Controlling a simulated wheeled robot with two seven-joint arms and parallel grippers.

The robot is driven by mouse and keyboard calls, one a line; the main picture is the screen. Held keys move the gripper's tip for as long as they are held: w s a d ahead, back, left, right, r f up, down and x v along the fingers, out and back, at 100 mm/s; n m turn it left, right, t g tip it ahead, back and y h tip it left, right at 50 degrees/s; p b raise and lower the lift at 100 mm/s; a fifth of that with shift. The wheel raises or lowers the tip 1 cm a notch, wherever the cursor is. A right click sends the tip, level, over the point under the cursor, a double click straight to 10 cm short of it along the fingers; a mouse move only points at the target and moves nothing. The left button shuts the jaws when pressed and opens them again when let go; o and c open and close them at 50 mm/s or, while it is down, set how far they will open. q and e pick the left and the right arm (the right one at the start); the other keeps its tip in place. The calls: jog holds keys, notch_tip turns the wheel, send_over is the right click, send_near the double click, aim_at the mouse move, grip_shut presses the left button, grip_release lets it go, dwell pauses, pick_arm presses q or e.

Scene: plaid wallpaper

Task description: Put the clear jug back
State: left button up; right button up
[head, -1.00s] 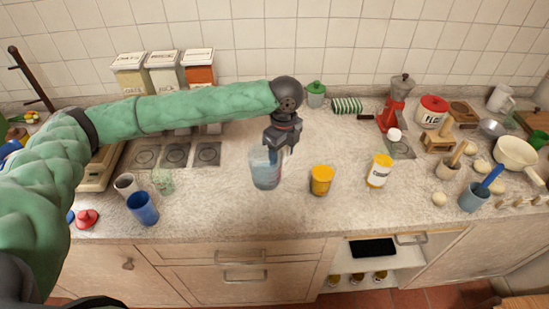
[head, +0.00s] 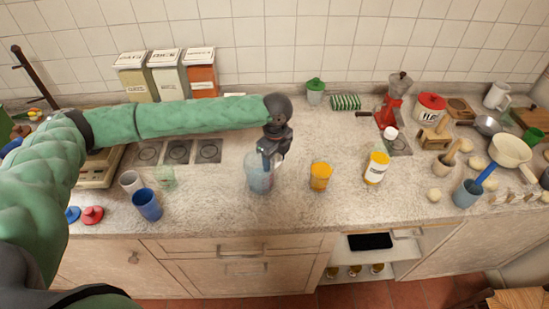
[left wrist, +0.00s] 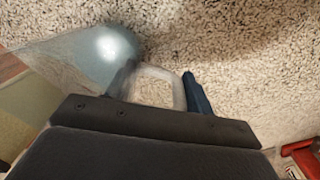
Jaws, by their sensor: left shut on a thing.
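The clear jug (head: 257,178) is a bluish see-through vessel near the middle of the counter, upright or nearly so, left of an orange cup. My left gripper (head: 268,158) comes down on it from above and behind. In the left wrist view the jug's clear body (left wrist: 75,55) is at the left, and its pale loop handle (left wrist: 158,72) lies between the two dark fingers. My left gripper (left wrist: 160,88) is shut on this handle. I cannot tell whether the jug's base touches the counter. My right gripper is in neither view.
An orange cup (head: 320,176) and an orange-lidded jar (head: 376,168) stand to the right. A blue cup (head: 147,204), a white cup (head: 130,182) and a greenish glass (head: 165,177) stand left. Dark square plates (head: 178,152) lie behind them. Counter between blue cup and jug is clear.

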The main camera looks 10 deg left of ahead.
pick_arm(q)
jog(key=o, duration=1)
jog(key=shift+f, duration=0.1)
jog(key=shift+c, duration=0.2)
jog(key=shift+o, duration=1.4)
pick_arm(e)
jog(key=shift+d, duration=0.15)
pick_arm(q)
jog(key=shift+r, duration=0.3)
jog(key=r+b, duration=0.1)
jog(key=r, duration=0.4)
jog(key=r+b, duration=0.2)
jog(key=r, duration=0.3)
jog(key=shift+w+d+r, duration=0.1)
jog(key=shift+w+r, duration=0.1)
jog(key=shift+r, duration=0.1)
jog(key=shift+r+b, duration=0.3)
jog(key=shift+r, duration=0.2)
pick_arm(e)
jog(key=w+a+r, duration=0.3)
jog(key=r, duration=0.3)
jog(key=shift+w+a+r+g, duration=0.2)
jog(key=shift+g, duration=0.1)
